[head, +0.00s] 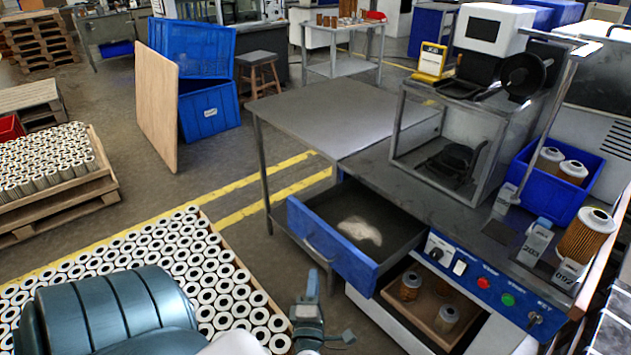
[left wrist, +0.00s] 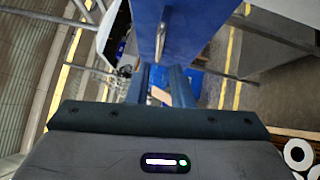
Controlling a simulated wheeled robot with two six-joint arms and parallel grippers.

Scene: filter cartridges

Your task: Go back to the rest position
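My left gripper (head: 310,310) is low in the head view, in front of the open blue drawer (head: 332,246) and apart from its handle. In the left wrist view its two fingers (left wrist: 160,82) stand apart with nothing between them. The blue drawer front (left wrist: 185,25) with its handle fills the upper middle of that view. The drawer is pulled out of the metal workbench (head: 385,165), and a pale patch lies on its dark floor. My right gripper is not in view.
A pallet of white-ended filter cartridges (head: 180,250) stands left of my gripper. Below the control panel, a wooden tray (head: 425,300) holds cartridges. A blue bin (head: 550,195) and a large cartridge (head: 585,238) are at right. Floor with yellow lines is clear behind the pallet.

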